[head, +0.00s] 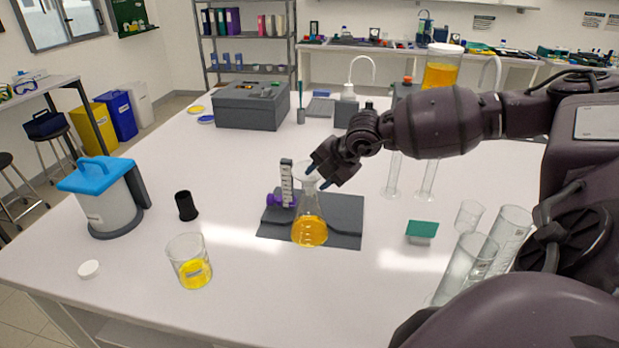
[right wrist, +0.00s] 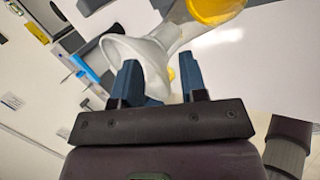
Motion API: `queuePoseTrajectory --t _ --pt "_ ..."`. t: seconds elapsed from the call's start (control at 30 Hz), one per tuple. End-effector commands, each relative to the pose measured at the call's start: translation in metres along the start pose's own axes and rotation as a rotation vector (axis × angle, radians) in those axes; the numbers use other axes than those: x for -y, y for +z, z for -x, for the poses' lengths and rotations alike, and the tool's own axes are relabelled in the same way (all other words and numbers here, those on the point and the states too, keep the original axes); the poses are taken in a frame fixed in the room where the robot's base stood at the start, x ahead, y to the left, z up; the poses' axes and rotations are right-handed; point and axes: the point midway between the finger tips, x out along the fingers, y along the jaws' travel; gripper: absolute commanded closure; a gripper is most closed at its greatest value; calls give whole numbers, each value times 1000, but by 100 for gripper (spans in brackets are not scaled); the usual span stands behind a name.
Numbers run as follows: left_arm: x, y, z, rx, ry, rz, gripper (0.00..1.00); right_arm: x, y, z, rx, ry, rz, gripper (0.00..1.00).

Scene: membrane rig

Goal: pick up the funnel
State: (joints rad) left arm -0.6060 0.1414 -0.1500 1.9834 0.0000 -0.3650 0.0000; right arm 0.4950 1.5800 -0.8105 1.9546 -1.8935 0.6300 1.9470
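The white funnel (head: 307,174) sits in the mouth of a clear conical flask (head: 311,206) that holds orange liquid. The flask stands upright on the dark grey rig base. My right gripper (head: 319,176) is at the funnel's right side, with its blue-tipped fingers close to the cone. In the right wrist view the funnel (right wrist: 148,62) lies at the two open fingers (right wrist: 160,82), its wide rim toward the left finger. A gap shows beside the right finger, and I see no firm grip. My left gripper is out of view.
A small upright stand with a purple knob (head: 286,190) is just left of the flask. A beaker of yellow liquid (head: 190,262) and a black cup (head: 186,205) stand further left. Glass cylinders (head: 468,265) and a green block (head: 421,230) are at the right.

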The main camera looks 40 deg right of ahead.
Motion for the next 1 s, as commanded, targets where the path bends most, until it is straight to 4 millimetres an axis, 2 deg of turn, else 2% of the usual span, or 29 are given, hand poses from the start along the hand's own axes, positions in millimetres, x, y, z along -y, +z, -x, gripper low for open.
queuePoseTrajectory --t 0.07,0.33,0.77,0.87,1.0 --pt "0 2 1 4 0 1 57 0 0 0 0 0 0 61" --pt "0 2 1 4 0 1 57 0 0 0 0 0 0 100" --pt "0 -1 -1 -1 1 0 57 -1 0 1 0 0 1 100" --pt "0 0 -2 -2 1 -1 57 -5 0 6 1 1 1 100" --pt "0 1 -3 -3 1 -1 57 -17 0 23 2 3 2 100"
